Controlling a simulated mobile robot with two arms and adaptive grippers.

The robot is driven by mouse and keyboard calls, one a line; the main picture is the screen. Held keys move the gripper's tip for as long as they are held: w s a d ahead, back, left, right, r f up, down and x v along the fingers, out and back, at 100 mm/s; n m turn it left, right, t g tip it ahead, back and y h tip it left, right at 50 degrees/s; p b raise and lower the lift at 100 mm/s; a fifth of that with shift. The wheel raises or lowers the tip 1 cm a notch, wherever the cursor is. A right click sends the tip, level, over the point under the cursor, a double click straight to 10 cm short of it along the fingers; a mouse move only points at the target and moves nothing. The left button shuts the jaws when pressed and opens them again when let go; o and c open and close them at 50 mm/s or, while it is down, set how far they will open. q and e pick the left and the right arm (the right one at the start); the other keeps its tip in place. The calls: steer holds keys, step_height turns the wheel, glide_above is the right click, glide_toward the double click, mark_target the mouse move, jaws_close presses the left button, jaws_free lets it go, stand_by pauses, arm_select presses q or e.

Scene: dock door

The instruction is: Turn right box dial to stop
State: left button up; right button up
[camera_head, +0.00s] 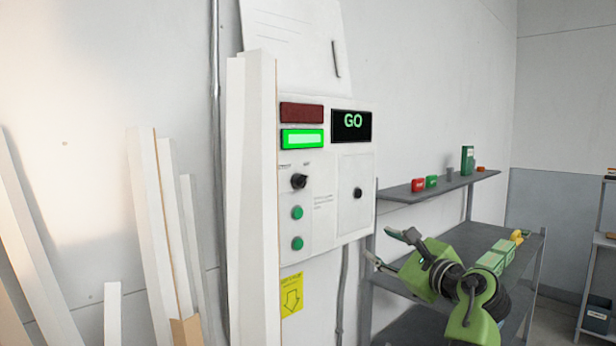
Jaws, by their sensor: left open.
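A white control box (326,222) is on the wall, left of my gripper. Its display (351,125) reads GO in green. A black dial (299,181) is on its left panel, and a round black knob (357,192) is on its right panel. Their exact pointer settings are too small to read. The upper red lamp (301,113) is dark and the green lamp (302,139) below is lit. My left gripper (380,245) is open and empty, to the lower right of the box, with fingers pointing left toward it. My right gripper is out of view.
Grey shelves (395,192) stand right of the box, behind my gripper, carrying red and green items. White boards (254,200) lean just left of the box, with more further left. A yellow arrow label (291,294) is below the box.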

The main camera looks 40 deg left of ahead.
mark_target(305, 183)
arm_select(q)
steer(key=s+a+r+n+g+y, duration=0.2)
steer(key=s+a+r+n+g, duration=0.15)
steer(key=s+r, duration=0.8)
steer(key=shift+m+g, duration=0.35)
steer(key=shift+g, duration=0.2)
steer(key=w+a+p, duration=0.1)
steer(key=a, duration=0.3)
steer(key=w+a+r+p, duration=0.1)
steer(key=a+p, duration=0.1)
steer(key=a, duration=0.2)
steer(key=w+a+r+p, duration=0.1)
steer(key=a+p, duration=0.1)
steer(key=a, duration=0.2)
steer(key=shift+w, duration=0.4)
steer(key=shift+w+a+f, duration=0.15)
steer(key=shift+a, duration=0.35)
steer(key=c, duration=1.1)
